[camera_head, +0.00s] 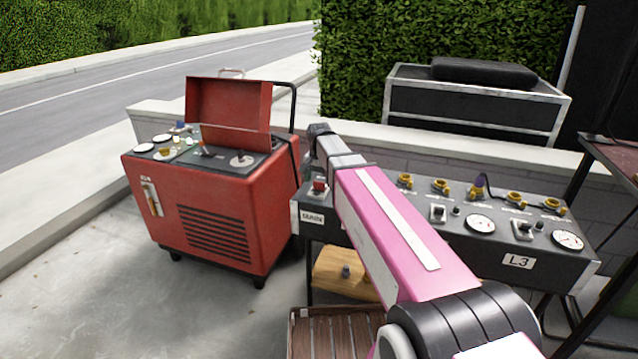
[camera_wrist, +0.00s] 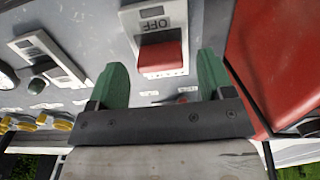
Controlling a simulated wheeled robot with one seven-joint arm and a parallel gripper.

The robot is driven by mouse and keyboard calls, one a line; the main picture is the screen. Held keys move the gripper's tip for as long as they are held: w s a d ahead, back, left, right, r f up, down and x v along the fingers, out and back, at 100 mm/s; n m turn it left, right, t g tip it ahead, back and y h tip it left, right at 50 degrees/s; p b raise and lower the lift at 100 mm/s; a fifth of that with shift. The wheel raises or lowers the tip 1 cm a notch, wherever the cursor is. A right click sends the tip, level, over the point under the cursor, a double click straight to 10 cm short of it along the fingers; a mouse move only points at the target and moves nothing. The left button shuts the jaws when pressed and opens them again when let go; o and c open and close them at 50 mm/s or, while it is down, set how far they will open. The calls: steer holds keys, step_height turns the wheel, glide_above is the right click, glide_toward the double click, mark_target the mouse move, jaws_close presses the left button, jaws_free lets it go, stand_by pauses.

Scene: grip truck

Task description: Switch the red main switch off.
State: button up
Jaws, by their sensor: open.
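The red main switch (camera_head: 319,185) sits at the left end of a grey control panel (camera_head: 455,203), above a white label. In the wrist view, the red switch (camera_wrist: 160,56) is a rocker in a light frame, with an OFF plate beside it. I cannot tell for certain which way it is tipped. My gripper (camera_wrist: 162,75) is open and empty, its green fingers apart on either side of the switch's lower end in that view. Contact with the switch cannot be made out. In the head view my arm's end is above and behind the switch, fingers hidden.
A red machine (camera_head: 215,200) with a raised lid stands close left of the panel. Yellow connectors, small switches and round gauges (camera_head: 480,223) fill the panel to the right. A slatted wooden crate (camera_head: 318,335) lies below. A low wall and a black case (camera_head: 470,105) are behind.

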steer(key=shift+f, duration=0.8)
steer(key=c, duration=0.9)
steer(key=shift+s+a+t, duration=0.1)
steer(key=shift+s+t, duration=0.3)
steer(key=shift+t, duration=0.1)
steer(key=shift+s+a+t+h, duration=0.1)
steer(key=shift+t+h, duration=0.4)
steer(key=shift+t, duration=0.3)
